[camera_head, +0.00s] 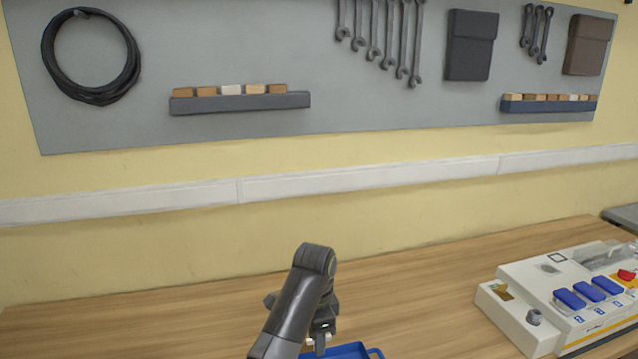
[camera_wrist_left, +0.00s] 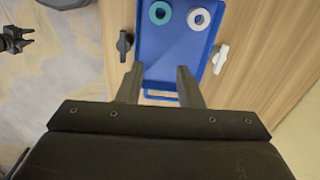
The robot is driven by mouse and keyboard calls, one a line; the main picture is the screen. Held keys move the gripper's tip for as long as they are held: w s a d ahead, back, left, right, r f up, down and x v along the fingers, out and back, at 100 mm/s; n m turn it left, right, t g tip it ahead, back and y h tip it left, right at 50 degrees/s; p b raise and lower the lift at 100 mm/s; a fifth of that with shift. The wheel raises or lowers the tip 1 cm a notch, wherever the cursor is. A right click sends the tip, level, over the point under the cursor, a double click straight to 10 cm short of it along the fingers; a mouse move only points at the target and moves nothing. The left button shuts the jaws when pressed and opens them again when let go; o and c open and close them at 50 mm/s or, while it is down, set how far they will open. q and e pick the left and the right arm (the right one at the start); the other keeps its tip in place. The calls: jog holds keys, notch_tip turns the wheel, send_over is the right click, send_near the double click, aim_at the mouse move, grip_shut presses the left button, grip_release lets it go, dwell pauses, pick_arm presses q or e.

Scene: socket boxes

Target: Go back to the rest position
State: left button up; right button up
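My left gripper (camera_head: 322,338) hangs over the near edge of the table in the head view, above the end of a blue tray (camera_head: 345,351). In the left wrist view my left gripper (camera_wrist_left: 160,70) is open, its two fingers apart with nothing between them. The blue tray (camera_wrist_left: 165,48) lies below and beyond the fingertips. A teal ring (camera_wrist_left: 152,13) and a white ring (camera_wrist_left: 199,10) lie in it. A dark gripper (camera_wrist_left: 22,40), which looks like my right one, is at the left edge of the wrist view; its finger state is unclear.
A black part (camera_wrist_left: 124,45) and a white part (camera_wrist_left: 220,58) lie on the wood on either side of the tray. A white socket box with blue switches (camera_head: 577,305) stands on the table at right. The wooden table (camera_head: 420,285) is clear between tray and wall.

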pick_arm(q)
jog(key=s+a+f+n, duration=0.3)
jog(key=s+a+f, duration=0.1)
jog(key=a+f, duration=0.1)
jog(key=s+a+f+n+t, duration=0.1)
jog(key=s+a+f+n, duration=0.1)
jog(key=s+a+f, duration=0.2)
jog(key=s+a+f+n, duration=0.3)
jog(key=a+f, duration=0.3)
jog(key=a, duration=0.3)
jog(key=shift+s+f+n+t, duration=0.1)
jog(key=shift+s+n+t, duration=0.25)
jog(key=shift+s, duration=0.35)
jog(key=s+a+r+n+t+y, duration=0.1)
jog(key=s+a+r+n, duration=0.15)
jog(key=s+a, duration=0.7)
jog(key=s+a+r+n+t+y, duration=0.15)
jog(key=s+n, duration=0.25)
jog(key=s, duration=1.2)
notch_tip(320, 180, down, 29)
jog(key=a+g+b, duration=0.2)
jog(key=a+b, duration=0.1)
jog(key=s+d+f+g+h+b, duration=0.1)
jog(key=s+d+f+b, duration=0.1)
jog(key=s+f, duration=1.2)
notch_tip(320, 180, down, 4)
jog(key=shift+s+r+b, duration=0.2)
jog(key=shift+s+b, duration=0.1)
jog(key=shift+b, duration=0.25)
